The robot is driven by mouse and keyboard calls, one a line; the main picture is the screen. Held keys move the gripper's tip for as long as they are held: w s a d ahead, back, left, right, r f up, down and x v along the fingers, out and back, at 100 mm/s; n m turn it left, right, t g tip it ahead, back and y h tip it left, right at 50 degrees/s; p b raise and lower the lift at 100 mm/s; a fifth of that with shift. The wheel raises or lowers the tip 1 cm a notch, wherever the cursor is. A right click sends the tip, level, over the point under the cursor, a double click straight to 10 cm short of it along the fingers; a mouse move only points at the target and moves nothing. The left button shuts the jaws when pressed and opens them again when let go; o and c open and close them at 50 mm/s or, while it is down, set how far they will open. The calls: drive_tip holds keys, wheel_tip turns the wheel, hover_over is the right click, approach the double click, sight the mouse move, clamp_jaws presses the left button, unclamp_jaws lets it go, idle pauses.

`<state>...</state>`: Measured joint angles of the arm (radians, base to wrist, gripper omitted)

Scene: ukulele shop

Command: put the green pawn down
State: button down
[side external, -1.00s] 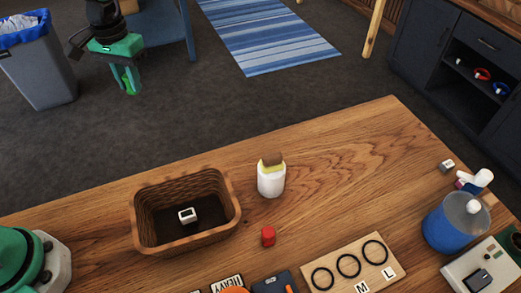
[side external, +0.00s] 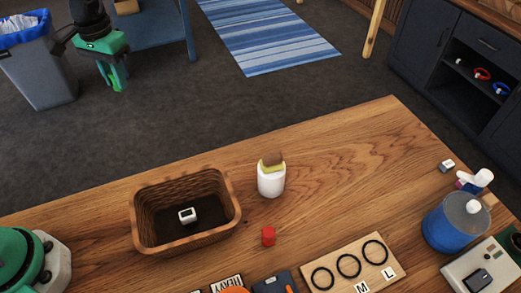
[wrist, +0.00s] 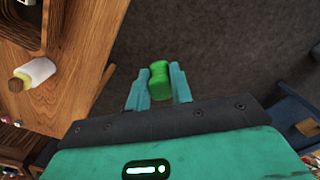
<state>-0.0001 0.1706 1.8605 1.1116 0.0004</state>
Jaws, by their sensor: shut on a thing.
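The green pawn (wrist: 159,78) is between the two teal fingers of my gripper (wrist: 159,90) in the wrist view. The fingers are shut on it, and dark floor shows behind it. In the side external view my gripper (side external: 114,80) hangs at the upper left, beyond the far edge of the table. The pawn (side external: 116,84) is small there and partly hidden by the fingers.
The wooden table (side external: 350,170) bears a brown basket (side external: 150,240) with a small white device (side external: 187,215) inside, a white bottle (side external: 271,182) and a red piece (side external: 268,236). A grey bin (side external: 42,75) stands left of my gripper. The table's middle right is clear.

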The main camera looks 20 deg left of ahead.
drive_tip(key=d+f+m, duration=0.2)
drive_tip(key=d+m, duration=0.1)
drive_tip(key=d, duration=0.7)
drive_tip(key=m, duration=0.7)
approach(253, 223)
drive_tip(key=shift+f, duration=3)
drive_tip(key=shift+f, duration=0.15)
drive_tip(key=c, duration=1.5)
unclamp_jaws()
drive_tip(key=shift+c, duration=0.2)
